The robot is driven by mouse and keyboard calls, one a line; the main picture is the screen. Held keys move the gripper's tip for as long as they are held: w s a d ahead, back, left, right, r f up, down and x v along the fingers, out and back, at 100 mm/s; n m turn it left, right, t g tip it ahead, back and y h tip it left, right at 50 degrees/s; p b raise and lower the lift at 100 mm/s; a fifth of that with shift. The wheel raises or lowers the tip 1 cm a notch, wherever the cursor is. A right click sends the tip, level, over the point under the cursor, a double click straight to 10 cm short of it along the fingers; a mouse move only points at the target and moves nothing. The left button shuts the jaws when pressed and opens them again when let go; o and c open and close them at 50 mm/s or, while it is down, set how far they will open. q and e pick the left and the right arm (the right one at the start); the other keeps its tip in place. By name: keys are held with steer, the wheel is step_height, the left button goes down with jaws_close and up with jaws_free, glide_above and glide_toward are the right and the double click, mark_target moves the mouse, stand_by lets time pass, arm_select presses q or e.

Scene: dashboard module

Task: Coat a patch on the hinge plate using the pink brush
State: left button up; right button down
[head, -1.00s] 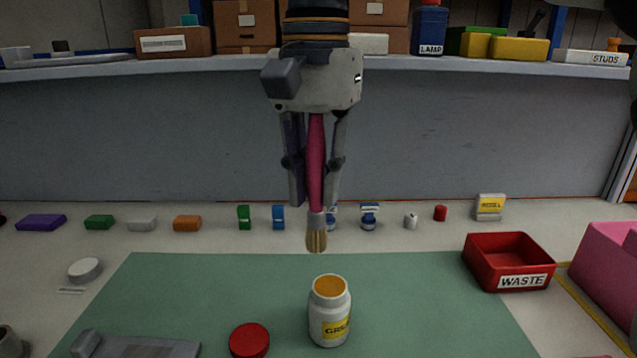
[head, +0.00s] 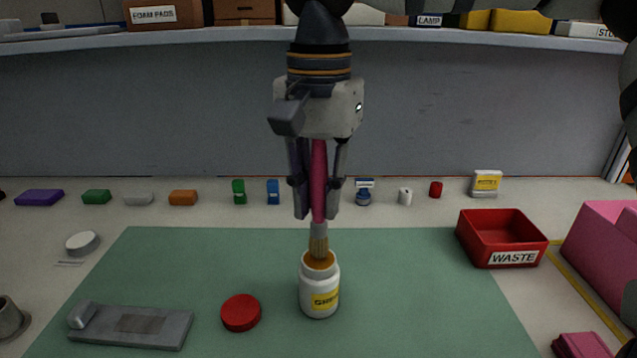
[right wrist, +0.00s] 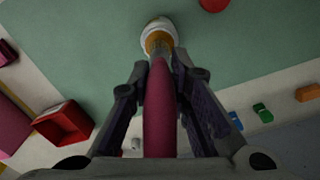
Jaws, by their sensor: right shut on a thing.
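My right gripper (head: 318,212) is shut on the pink brush (head: 319,170), which hangs bristles down. The bristle tip is at the mouth of the white jar (head: 319,295), which has a yellow label and orange-brown contents; how deep the tip sits I cannot tell. In the right wrist view the pink handle (right wrist: 158,110) runs between the fingers toward the jar (right wrist: 158,30). The grey hinge plate (head: 165,327) lies at the left front of the green mat, with a darker patch in its middle. My left gripper is not in view.
A red lid (head: 241,312) lies between plate and jar on the green mat (head: 420,290). A red WASTE bin (head: 512,258) stands at the mat's right edge, with a pink box (head: 605,250) beyond it. Several small items line the back. A shelf (head: 180,43) crosses above.

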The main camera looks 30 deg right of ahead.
mark_target(319, 149)
steer(key=shift+f, duration=0.6)
stand_by(1.6)
steer(key=shift+r, duration=3.55)
